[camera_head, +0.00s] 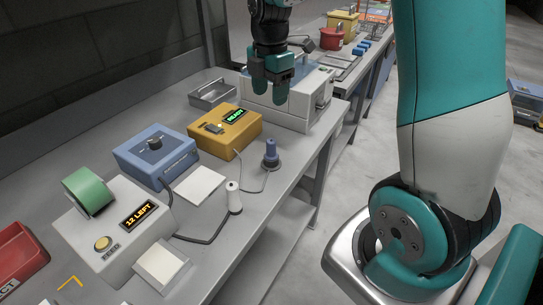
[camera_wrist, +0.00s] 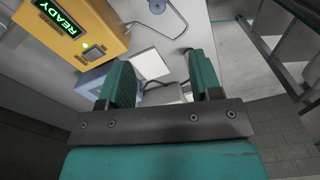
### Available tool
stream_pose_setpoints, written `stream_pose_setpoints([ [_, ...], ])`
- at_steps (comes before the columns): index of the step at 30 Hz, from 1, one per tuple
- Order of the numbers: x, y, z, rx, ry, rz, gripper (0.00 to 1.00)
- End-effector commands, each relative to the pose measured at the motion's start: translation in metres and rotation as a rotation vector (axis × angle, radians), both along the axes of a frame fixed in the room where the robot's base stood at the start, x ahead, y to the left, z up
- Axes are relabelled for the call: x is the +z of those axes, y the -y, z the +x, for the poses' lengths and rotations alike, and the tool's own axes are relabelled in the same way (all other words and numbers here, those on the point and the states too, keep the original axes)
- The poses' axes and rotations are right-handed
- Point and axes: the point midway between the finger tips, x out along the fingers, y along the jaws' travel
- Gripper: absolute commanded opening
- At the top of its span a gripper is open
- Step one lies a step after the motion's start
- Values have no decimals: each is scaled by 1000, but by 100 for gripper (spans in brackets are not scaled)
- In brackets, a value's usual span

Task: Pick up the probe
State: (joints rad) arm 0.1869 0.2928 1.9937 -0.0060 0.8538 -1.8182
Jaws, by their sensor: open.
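A blue, knobbed upright piece (camera_head: 270,152), which looks like the probe, stands on a dark round base near the bench's front edge. A thin cable runs from it to the yellow box (camera_head: 226,131), whose green display reads READY. My gripper (camera_head: 270,87) points down, open and empty, beyond the probe and in front of the white machine. Its two teal fingers (camera_wrist: 162,75) stand apart in the wrist view.
A white cylindrical handle (camera_head: 233,197) on a dark cable stands nearer. A blue box (camera_head: 155,154), a white card (camera_head: 200,185), a metal tray (camera_head: 213,94), a white machine (camera_head: 296,99) and a 12 LEFT dispenser (camera_head: 115,225) crowd the bench.

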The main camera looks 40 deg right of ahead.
Motion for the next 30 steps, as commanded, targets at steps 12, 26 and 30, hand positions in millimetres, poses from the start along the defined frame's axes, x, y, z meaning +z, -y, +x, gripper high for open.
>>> stream_pose_setpoints([
  [12,-82,4,1,21,-9,-3,58],
  [26,-135,5,2,21,-7,-2,58],
  [30,-157,6,3,21,-7,-2,58],
])
